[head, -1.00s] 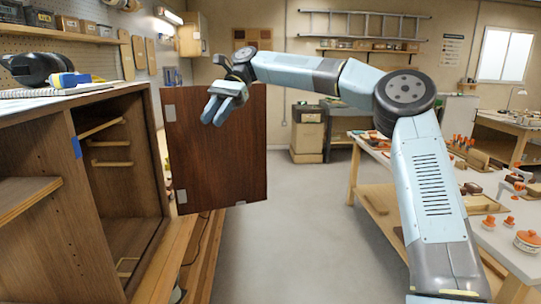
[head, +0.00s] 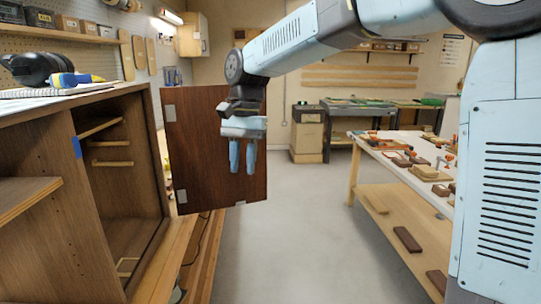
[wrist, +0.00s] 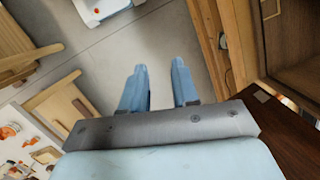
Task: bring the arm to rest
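My gripper (head: 242,157) hangs with its fingers pointing down in the head view, in front of the open dark-brown cabinet door (head: 197,140). Its two light-blue fingers are apart with nothing between them. In the wrist view my gripper (wrist: 159,82) also shows open and empty, with the grey floor beyond the fingertips. My arm arches from the right side over to the gripper. I cannot tell whether the gripper touches the door.
A white-topped workbench (head: 420,170) with several small parts is at right. Grey floor (head: 290,240) lies clear between them.

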